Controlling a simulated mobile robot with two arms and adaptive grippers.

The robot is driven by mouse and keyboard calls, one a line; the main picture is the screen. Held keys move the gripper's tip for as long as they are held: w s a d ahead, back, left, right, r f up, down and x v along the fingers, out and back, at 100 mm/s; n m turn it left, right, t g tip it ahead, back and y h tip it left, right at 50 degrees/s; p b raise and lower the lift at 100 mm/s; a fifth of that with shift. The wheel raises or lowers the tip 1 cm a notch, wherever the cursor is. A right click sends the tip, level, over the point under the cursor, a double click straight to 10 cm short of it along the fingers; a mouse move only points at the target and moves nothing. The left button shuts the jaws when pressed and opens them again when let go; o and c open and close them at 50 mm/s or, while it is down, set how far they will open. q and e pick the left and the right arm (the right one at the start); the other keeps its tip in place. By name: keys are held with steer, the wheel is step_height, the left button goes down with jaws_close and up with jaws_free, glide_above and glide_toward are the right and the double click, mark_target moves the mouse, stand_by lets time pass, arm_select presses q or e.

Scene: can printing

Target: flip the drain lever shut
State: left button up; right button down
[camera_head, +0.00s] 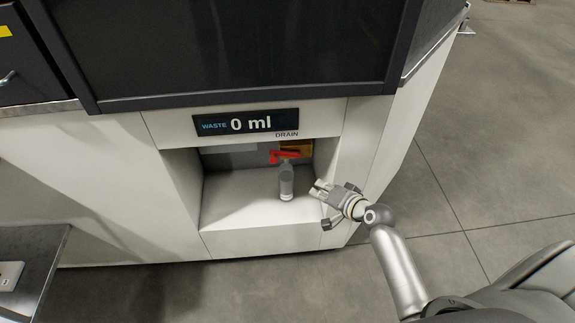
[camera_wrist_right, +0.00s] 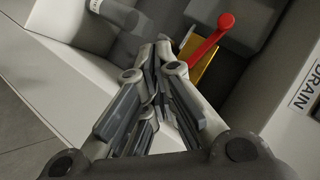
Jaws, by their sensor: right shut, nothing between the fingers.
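The red drain lever (camera_head: 284,156) sits at the back of the recess under the DRAIN label, in front of a yellow plate (camera_head: 302,146). In the right wrist view the lever (camera_wrist_right: 208,40) shows a round red knob at its upper end, against the yellow plate (camera_wrist_right: 204,62). My right gripper (camera_head: 316,188) is at the right side of the recess opening, in front of and below the lever and apart from it. In the wrist view its fingers (camera_wrist_right: 160,48) are together and empty. My left gripper is not in view.
A grey cylinder with a pale end (camera_head: 286,183) is in the recess below the lever, left of my right gripper. The recess's right wall (camera_head: 325,160) is close to the gripper. The display (camera_head: 246,123) above reads WASTE 0 ml. The recess floor (camera_head: 238,205) is clear at left.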

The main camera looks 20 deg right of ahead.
step_height(320, 180, up, 8)
steer(key=w+t+y+b, duration=0.1)
steer(key=w+t, duration=0.1)
glide_toward(285, 157)
steer(key=w+r, duration=0.3)
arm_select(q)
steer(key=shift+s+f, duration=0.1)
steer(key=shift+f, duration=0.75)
arm_select(e)
steer(key=shift+m, duration=0.3)
steer(key=shift+w+a+f, duration=0.5)
steer(key=shift+w+a, duration=0.1)
steer(key=shift+a, duration=0.2)
steer(key=shift+w+a+f, duration=0.55)
steer(key=shift+w+a, duration=0.05)
steer(key=shift+a, duration=0.15)
